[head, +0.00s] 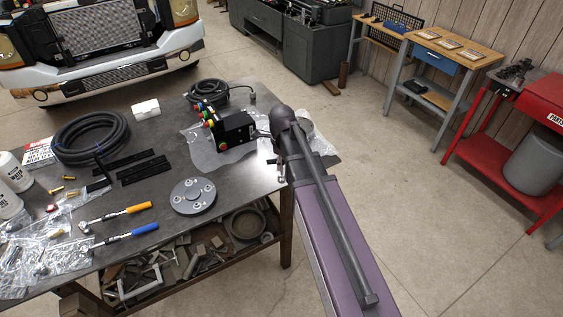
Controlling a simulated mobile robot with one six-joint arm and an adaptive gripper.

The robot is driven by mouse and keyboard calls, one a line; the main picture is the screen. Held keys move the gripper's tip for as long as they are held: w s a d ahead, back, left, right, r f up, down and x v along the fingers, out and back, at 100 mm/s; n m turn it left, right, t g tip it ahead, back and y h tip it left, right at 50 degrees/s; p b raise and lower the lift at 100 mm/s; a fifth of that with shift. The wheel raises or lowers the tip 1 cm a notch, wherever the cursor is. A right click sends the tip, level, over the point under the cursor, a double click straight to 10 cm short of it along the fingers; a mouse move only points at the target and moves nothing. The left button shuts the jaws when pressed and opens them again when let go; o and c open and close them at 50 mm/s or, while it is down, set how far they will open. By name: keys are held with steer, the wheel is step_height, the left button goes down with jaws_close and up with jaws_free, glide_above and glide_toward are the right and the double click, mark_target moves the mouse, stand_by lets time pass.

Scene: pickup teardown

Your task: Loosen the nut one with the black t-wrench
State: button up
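A round grey flange plate (193,207) lies on the dark workbench, left of my arm. Several small nuts or bolt heads sit around its face; which one is nut one cannot be told. A thin black rod with a dark crosspiece (103,170), possibly the black t-wrench, is on the bench to the left of the plate, near the black strips. My arm rises on the right side of the bench and hides part of its right end. My gripper cannot be made out in this view.
Two ratchets, with an orange handle (138,208) and a blue handle (145,229), lie in front of the black strips (143,168). A coiled hose (90,137), a control box (232,129) and plastic bags share the bench (150,199). Open floor lies to the right.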

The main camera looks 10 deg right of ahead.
mark_target(282, 176)
jaws_close()
steer(key=shift+f+b, duration=1.65)
steer(key=shift+f, duration=0.05)
steer(key=shift+d+r, duration=0.1)
